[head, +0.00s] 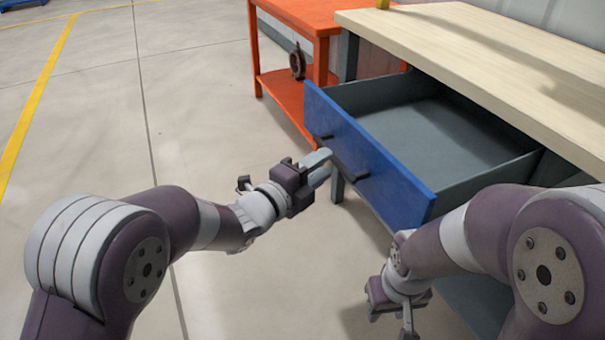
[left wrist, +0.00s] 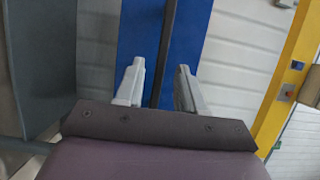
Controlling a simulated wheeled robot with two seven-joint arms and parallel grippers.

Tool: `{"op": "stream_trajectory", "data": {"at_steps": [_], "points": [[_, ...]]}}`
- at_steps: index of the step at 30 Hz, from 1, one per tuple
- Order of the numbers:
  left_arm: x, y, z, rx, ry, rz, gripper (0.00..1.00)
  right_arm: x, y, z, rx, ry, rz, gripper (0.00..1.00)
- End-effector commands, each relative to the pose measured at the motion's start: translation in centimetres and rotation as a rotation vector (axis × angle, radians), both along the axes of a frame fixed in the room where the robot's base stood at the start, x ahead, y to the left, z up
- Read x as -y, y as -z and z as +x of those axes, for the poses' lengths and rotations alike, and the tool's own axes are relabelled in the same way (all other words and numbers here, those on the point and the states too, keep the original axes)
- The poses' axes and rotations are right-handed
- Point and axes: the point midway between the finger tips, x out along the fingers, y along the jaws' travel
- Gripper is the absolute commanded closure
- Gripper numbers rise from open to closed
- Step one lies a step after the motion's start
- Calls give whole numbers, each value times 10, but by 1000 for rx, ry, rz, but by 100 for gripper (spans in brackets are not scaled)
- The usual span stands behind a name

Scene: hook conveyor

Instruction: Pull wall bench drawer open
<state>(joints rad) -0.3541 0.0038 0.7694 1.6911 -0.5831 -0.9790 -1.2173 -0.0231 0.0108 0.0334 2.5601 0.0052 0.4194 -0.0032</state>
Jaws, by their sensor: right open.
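The wall bench drawer (head: 450,150) is pulled well out, and its empty grey inside shows in the head view. Its blue front (head: 375,175) carries a dark bar handle (head: 345,158). My left gripper (head: 325,166) is just in front of the handle. In the left wrist view, the fingers of my left gripper (left wrist: 159,88) are apart, with the dark handle (left wrist: 166,45) running between them and a gap on each side. My right gripper (head: 392,308) is low at the bottom of the head view, below the drawer front, open, its fingertips partly cut off.
The wooden bench top (head: 500,50) lies above the drawer. The concrete floor (head: 190,110) to the left is clear.

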Motion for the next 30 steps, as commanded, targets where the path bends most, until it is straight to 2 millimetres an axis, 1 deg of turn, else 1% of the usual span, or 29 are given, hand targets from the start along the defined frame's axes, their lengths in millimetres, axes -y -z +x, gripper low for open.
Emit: {"op": "stream_trajectory", "data": {"at_steps": [1, 6, 9, 12, 27, 28, 29, 30], "points": [[-11, -4, -10, -1, -3, 1, 62, 0, -7, 0, 0, 0, 0, 57], [-43, -3, -38, 0, -3, 1, 62, 0, -14, 0, 0, 0, 0, 57], [-55, -2, -49, 1, -2, 1, 62, 0, -17, 0, 0, 0, 0, 57], [-61, -1, -55, 0, 0, 1, 62, 0, -17, 0, 0, 0, 0, 57], [-62, 0, -57, -17, 0, -11, 62, 0, -17, 0, 0, 0, 0, 57], [-63, 4, -56, -52, -7, -22, 62, 0, -17, 0, 0, 0, 0, 57], [-66, 12, -53, -119, -29, -30, 62, 0, -17, 0, 0, 0, 0, 57], [-74, 31, -49, -248, -90, -44, 62, 0, -17, 0, 0, 0, 0, 57]]}}
